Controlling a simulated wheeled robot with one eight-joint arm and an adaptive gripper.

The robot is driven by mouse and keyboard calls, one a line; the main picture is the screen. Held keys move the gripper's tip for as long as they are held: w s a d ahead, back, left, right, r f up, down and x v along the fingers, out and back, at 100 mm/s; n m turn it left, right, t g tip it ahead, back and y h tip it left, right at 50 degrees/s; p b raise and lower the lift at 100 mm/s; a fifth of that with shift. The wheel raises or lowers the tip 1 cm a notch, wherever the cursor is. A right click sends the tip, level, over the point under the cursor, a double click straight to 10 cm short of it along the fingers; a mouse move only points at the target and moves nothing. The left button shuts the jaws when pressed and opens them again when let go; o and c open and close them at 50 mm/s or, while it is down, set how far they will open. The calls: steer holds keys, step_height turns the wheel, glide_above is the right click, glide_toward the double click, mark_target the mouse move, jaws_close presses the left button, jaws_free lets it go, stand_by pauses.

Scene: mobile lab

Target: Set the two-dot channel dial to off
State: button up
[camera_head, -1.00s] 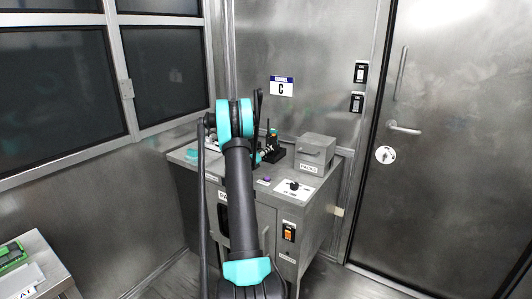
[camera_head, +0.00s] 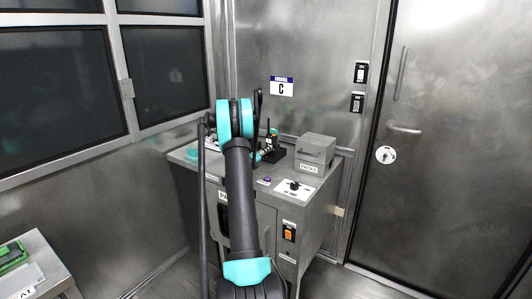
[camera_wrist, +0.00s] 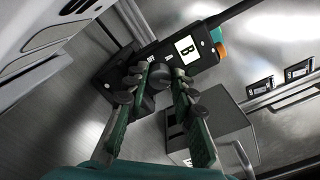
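A black radio-like unit (camera_wrist: 206,57) with a white card marked "B", an antenna and an orange knob shows at the top of the wrist view. It stands tilted in that picture. Small white labels, one seemingly reading "OFF", sit beside a grey round part that may be a dial (camera_wrist: 160,73). My gripper (camera_wrist: 159,78) has its two green-and-dark fingers apart, their tips at either side of this part. Contact cannot be told. In the head view the black unit (camera_head: 274,155) stands on the cabinet, partly behind my arm. No two-dot mark can be made out.
The grey cabinet (camera_head: 316,206) also carries a grey box labelled "PACKS" (camera_head: 316,150) right of the unit, and a white panel with a black knob (camera_head: 293,186) in front. A steel door (camera_head: 450,150) is at right. A side table (camera_head: 50,270) is at lower left.

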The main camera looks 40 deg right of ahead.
steer(key=shift+o, duration=1.4)
steer(key=shift+v, duration=4)
